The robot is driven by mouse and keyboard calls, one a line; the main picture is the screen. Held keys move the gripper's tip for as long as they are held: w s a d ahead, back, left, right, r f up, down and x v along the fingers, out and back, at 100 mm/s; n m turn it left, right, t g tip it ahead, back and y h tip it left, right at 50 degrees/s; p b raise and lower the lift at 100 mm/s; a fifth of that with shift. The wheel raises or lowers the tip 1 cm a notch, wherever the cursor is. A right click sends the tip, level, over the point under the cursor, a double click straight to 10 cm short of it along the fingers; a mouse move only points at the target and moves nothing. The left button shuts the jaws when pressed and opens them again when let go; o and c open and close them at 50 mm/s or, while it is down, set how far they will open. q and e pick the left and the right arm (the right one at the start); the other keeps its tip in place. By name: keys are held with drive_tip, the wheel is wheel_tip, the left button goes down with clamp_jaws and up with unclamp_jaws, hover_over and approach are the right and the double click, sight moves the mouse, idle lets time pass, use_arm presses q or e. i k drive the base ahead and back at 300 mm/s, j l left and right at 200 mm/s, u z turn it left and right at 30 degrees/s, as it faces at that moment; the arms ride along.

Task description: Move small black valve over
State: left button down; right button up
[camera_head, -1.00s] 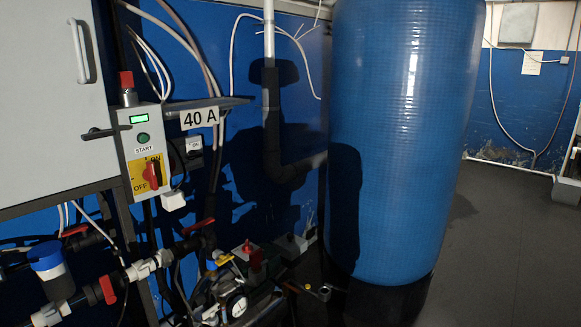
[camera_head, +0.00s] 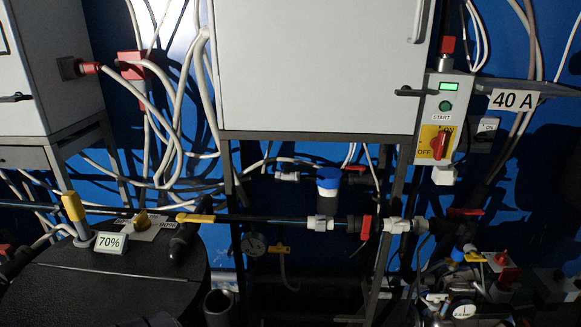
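I cannot tell for sure which part is the small black valve. A black, elbow-like fitting (camera_head: 183,242) stands on the round black tank (camera_head: 120,285) at the lower left. A black horizontal pipe (camera_head: 265,219) runs from near it to the right. On that pipe line are a yellow lever (camera_head: 195,218), a blue-capped white fitting (camera_head: 328,182) and a red-handled valve (camera_head: 366,227). Another red-handled valve (camera_head: 465,212) sits further right. Neither of my grippers is in view.
A grey cabinet (camera_head: 320,65) fills the upper middle. A START and ON/OFF control box (camera_head: 441,125) and a "40 A" sign (camera_head: 514,100) are to its right. A "70%" sign (camera_head: 111,243) stands on the tank. Pipes, a gauge (camera_head: 462,310) and fittings crowd the lower right.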

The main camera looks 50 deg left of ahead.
sight(288, 166)
drive_tip(key=u, duration=1.65)
